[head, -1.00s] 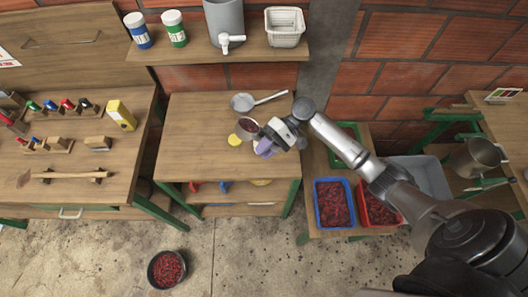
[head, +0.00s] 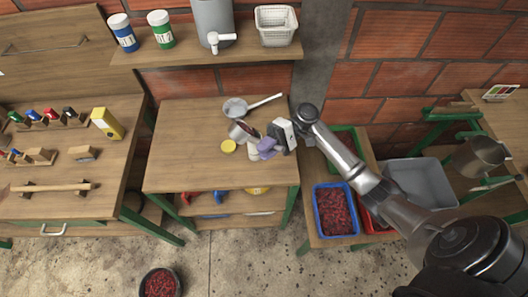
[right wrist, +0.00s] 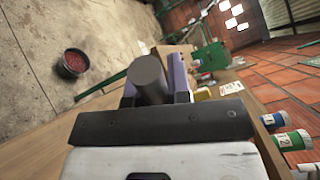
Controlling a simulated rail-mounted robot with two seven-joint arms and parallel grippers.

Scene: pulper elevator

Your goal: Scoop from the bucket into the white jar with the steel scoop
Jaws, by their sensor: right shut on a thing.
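My right gripper (head: 266,148) has purple fingers and is shut on the steel scoop (head: 240,132) over the middle table. The scoop's cup is tilted, with dark red content at its mouth. In the right wrist view the scoop's dark round handle (right wrist: 150,80) sits between the purple fingers (right wrist: 180,78). A whitish form (head: 253,151), perhaps the white jar, shows just below the scoop and is partly hidden by the gripper. I cannot tell whether the scoop touches it. The black bucket (head: 143,284) of red cherries stands on the floor. My left gripper is out of view.
A yellow disc (head: 228,146) lies beside the scoop. A steel pan (head: 235,107) with a long handle lies behind. The shelf above holds blue- and green-lidded jars and a white basket (head: 276,26). A blue crate (head: 320,218) of cherries stands right. The table's left part is clear.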

